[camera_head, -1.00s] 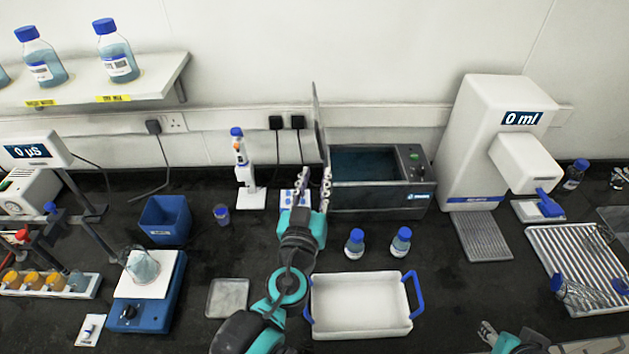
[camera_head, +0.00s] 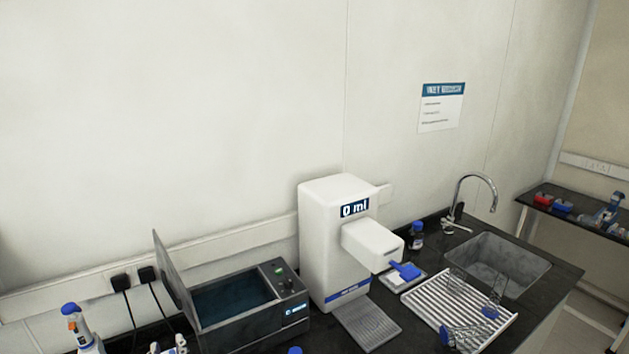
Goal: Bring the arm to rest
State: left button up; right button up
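Only the fingertips of my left gripper (camera_head: 167,347) show, at the bottom edge left of centre. The two tips stand apart with nothing seen between them. They are just in front and to the left of the open water bath (camera_head: 250,335). The rest of my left arm is below the picture. My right gripper and arm are out of view.
The bath's raised lid (camera_head: 174,268) stands close to the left fingertips. A white dispenser (camera_head: 328,240) reading 0 ml, a ribbed drying rack (camera_head: 425,300) with glassware and a sink (camera_head: 497,262) fill the right.

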pick_arm(q)
notch_tip(320, 180, down, 8)
jog(key=g+b, duration=0.2)
jog(key=g, duration=0.1)
jog(key=s+d+f+m+g+h+b, duration=0.2)
jog(key=d+f+m+h, duration=0.1)
jog(key=d+f, duration=0.2)
jog(key=s+d+f+m+g+h+b, duration=0.2)
jog(key=s+d+f+m+g+h, duration=0.1)
jog(key=d+f+h, duration=0.1)
jog(key=d+f, duration=0.1)
jog(key=d, duration=0.1)
jog(key=shift+d+f+h+b, duration=0.3)
jog(key=shift+d+f+b, duration=0.05)
